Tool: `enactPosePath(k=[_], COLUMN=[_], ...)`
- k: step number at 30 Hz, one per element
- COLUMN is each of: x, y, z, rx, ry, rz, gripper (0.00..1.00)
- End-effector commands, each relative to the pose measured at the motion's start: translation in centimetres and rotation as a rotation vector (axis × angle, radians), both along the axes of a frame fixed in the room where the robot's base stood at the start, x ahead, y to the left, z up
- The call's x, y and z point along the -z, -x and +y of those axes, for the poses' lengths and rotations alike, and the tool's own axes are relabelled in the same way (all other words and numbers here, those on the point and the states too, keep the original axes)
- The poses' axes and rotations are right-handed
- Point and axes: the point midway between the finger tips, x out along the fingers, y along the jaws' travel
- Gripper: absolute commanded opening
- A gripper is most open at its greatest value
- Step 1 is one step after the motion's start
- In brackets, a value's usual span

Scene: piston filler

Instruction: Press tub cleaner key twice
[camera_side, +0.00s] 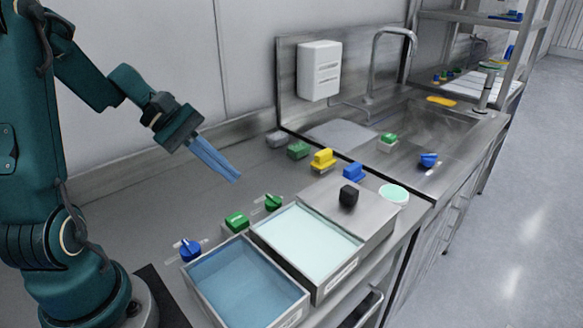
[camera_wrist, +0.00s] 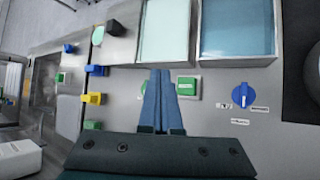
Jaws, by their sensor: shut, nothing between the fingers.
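A green square key (camera_side: 237,220) sits on the steel counter behind the two tubs, between a green knob (camera_side: 273,203) and a blue knob (camera_side: 190,249). The key also shows in the wrist view (camera_wrist: 188,86), right of my fingers. No readable label tells which key is the tub cleaner key; another green key (camera_side: 388,142) stands by the sink. My gripper (camera_side: 237,179) is shut and empty, its blue fingers slanting down above the counter, apart from the keys. In the wrist view the fingers (camera_wrist: 161,72) partly hide the green knob.
A blue-liquid tub (camera_side: 245,285) and a pale green tub (camera_side: 308,240) stand at the front. Green (camera_side: 298,149), yellow (camera_side: 322,160) and blue (camera_side: 354,172) blocks and a black knob (camera_side: 348,195) lie to the right. The sink (camera_side: 440,125) is beyond. The counter's left part is clear.

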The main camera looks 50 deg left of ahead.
Motion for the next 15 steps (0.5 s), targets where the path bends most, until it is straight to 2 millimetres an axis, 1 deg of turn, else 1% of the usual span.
enactPosePath(k=[3, 9, 15], x=[1.8, 4.5, 6.3], y=[0.1, 0.1, 0.0], z=[-0.1, -0.1, -0.1], rx=[0.0, 0.001, 0.001], ry=[0.006, 0.003, 0.003], rz=[0.007, 0.007, 0.003], gripper=[0.0, 0.0, 0.0])
